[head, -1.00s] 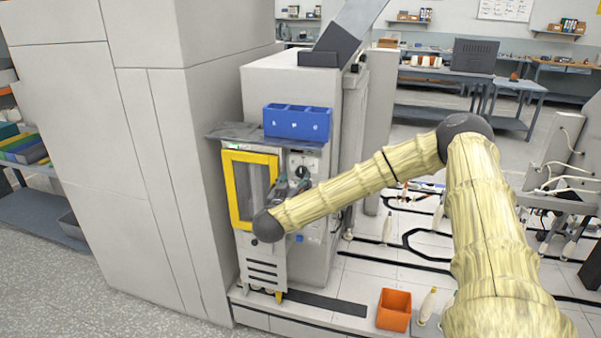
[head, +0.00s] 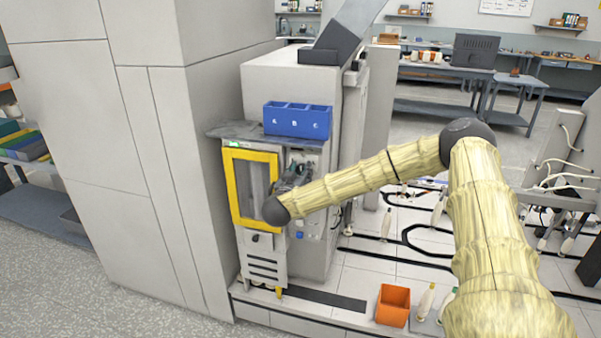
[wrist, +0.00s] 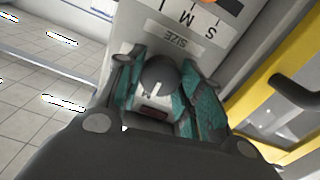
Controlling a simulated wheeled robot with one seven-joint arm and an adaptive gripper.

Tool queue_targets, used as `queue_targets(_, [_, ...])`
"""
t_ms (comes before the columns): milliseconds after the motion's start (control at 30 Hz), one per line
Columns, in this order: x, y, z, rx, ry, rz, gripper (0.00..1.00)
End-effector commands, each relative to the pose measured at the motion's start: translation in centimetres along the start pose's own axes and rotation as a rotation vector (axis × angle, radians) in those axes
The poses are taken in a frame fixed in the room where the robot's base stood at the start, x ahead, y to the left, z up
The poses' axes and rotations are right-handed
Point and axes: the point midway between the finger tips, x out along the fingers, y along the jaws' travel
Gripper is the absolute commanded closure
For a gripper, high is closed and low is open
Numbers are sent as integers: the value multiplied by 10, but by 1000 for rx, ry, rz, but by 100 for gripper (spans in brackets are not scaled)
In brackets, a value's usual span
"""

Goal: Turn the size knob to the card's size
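The size knob (wrist: 160,74) is a dark rounded knob in the wrist view, with a pale pointer line and a letter M beside its near edge. A SIZE label (wrist: 180,41) and the letters S, M and a partly cut-off third letter show beyond it. My gripper (wrist: 163,85) has its teal-padded fingers on either side of the knob; I cannot tell whether they touch it. In the head view my gripper (head: 291,180) is at the machine's front panel (head: 312,160) and hides the knob. I cannot make out a size on any card.
A yellow-framed door (head: 233,190) with a dark handle is close left of my gripper. A blue lettered bin (head: 297,121) sits on the machine above. An orange box (head: 393,306) and white bobbin-like pieces (head: 427,300) stand low on the right.

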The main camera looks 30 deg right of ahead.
Motion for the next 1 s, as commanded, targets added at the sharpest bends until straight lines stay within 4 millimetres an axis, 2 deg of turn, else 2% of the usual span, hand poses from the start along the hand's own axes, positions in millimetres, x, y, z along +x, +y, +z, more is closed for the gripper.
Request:
queue_targets(33, [0, 0, 0, 0, 0, 0, 84])
queue_targets(67, [0, 0, 0, 0, 0, 0, 88])
queue_targets(467, [0, -1, -1, 31, 3, -1, 88])
queue_targets(1000, [0, 0, 1, 265, 3, -1, 88])
